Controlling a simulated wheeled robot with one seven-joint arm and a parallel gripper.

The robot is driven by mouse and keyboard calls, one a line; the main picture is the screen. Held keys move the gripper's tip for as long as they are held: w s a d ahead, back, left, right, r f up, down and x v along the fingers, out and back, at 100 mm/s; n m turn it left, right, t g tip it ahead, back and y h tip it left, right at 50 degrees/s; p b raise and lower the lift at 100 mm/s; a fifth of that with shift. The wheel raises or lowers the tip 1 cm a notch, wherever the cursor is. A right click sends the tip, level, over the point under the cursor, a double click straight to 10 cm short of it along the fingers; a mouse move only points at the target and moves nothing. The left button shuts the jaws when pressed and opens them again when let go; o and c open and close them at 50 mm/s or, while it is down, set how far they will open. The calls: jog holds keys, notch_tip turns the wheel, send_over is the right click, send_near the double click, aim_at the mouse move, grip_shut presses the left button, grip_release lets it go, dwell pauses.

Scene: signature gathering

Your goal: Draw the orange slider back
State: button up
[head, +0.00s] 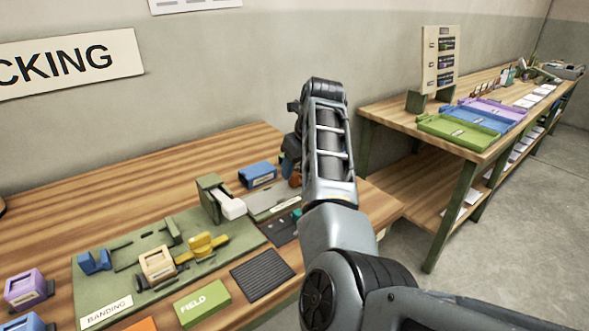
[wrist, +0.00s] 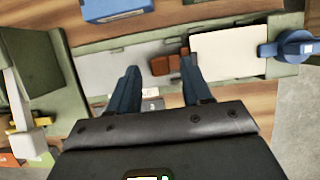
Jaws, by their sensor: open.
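The orange slider (wrist: 160,65) shows as a small brown-orange block on a pale grey plate (wrist: 105,70) in the wrist view. In the head view a bit of orange (head: 295,180) shows beside my arm, mostly hidden by it. My gripper (wrist: 159,62) is open above the plate, with its two dark blue fingers pointing at the slider. In the wrist view the slider lies between the fingertips, nearer the right one. I cannot tell whether either finger touches it. In the head view my gripper is largely hidden behind my arm.
A cream card (wrist: 228,50) and a blue knob (wrist: 293,46) lie right of the slider in the wrist view. A blue box (head: 258,174) stands behind the plate. A green upright with a white lever (head: 231,206) stands to the left. The green banding board (head: 120,270) holds several parts.

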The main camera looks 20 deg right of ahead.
jog(key=shift+x, duration=0.8)
jog(key=shift+c, duration=0.4)
grip_shut()
